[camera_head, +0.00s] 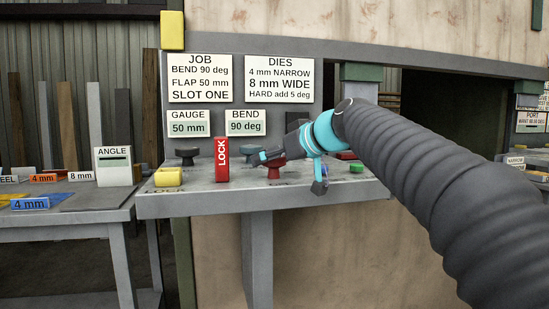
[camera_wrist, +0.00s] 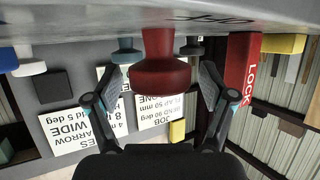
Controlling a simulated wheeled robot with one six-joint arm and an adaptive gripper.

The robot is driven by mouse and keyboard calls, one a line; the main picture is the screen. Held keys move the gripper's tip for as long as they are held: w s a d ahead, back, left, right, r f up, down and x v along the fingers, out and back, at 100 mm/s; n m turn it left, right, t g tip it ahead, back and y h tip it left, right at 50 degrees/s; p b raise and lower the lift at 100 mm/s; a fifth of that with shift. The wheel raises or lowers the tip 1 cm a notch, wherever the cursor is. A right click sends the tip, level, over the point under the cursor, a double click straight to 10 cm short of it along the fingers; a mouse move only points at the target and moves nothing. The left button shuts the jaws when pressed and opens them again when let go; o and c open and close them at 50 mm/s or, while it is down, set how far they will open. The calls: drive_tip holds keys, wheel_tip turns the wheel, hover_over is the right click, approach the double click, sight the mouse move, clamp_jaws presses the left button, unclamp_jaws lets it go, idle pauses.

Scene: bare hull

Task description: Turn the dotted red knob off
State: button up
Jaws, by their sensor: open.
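A red knob (camera_head: 273,171) on a short stem stands on the grey shelf of the panel, partly behind my gripper. No dots can be made out on it. In the wrist view, which is upside down, the red knob (camera_wrist: 160,76) sits between my two fingers, with a visible gap on each side. My gripper (camera_head: 292,170) is open at the knob, and its fingers also show in the wrist view (camera_wrist: 158,88). Neither finger clearly touches the knob.
A red LOCK block (camera_head: 222,160) stands just left of the knob. A dark knob (camera_head: 187,156) and a yellow block (camera_head: 168,178) are farther left. A green button (camera_head: 356,168) is to the right. Sign cards (camera_head: 200,79) hang behind.

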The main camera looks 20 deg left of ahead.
drive_tip(key=c, duration=1.2)
drive_tip(key=shift+o, duration=0.2)
drive_tip(key=shift+m+t+h, duration=0.5)
drive_tip(key=shift+m+t, duration=0.2)
drive_tip(key=o, duration=1.2)
drive_tip(key=shift+c, duration=0.2)
drive_tip(key=v, duration=1.2)
